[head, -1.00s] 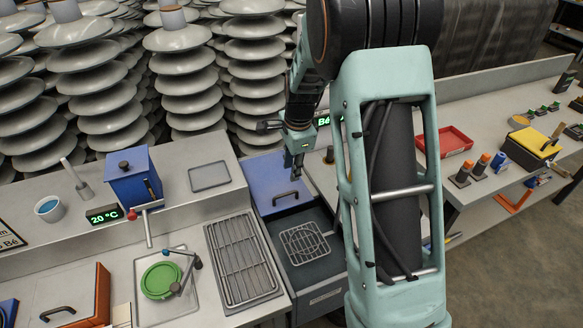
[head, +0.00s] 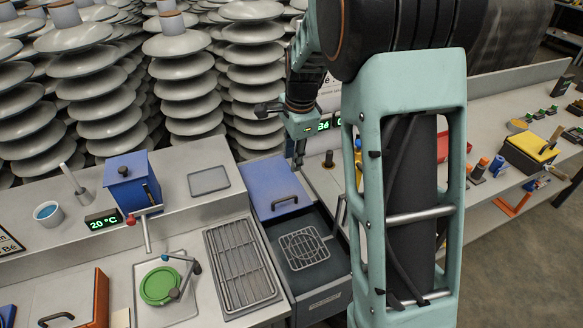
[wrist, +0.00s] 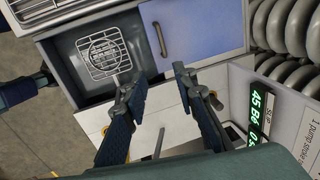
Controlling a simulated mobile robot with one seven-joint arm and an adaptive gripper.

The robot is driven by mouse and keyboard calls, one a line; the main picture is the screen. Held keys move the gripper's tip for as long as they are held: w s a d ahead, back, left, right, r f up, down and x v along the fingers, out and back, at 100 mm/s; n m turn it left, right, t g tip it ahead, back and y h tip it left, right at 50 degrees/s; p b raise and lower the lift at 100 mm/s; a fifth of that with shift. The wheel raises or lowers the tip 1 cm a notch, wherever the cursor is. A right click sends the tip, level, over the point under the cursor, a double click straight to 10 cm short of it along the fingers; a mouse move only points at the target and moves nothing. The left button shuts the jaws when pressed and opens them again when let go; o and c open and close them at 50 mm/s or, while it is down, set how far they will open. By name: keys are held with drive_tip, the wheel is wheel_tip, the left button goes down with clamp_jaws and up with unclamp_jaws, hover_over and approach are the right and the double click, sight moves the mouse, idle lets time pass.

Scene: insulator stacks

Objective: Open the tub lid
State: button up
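The dark tub (head: 325,277) stands in the counter, with a blue lid (head: 268,181) over its back part. The lid has a dark bar handle (head: 284,201). The front of the tub is uncovered and shows a wire basket (head: 304,249) inside. In the wrist view the lid (wrist: 205,35), its handle (wrist: 160,40) and the basket (wrist: 104,54) show beyond the fingers. My gripper (head: 299,160) is above and behind the lid, apart from the handle. In the wrist view my gripper (wrist: 160,76) has its fingers spread with nothing between them.
Left of the tub are a wire rack (head: 239,262), a green round lid (head: 160,286) and a blue box (head: 132,182). Grey insulator stacks (head: 181,85) stand behind the counter. A yellow-topped box (head: 533,147) is at right. My arm hides part of the counter right of the tub.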

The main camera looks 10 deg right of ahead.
drive_tip(key=r, duration=0.2)
drive_tip(key=s+r, duration=0.1)
drive_tip(key=r, duration=0.2)
drive_tip(key=shift+d+r, duration=0.1)
drive_tip(key=shift+r, duration=0.15)
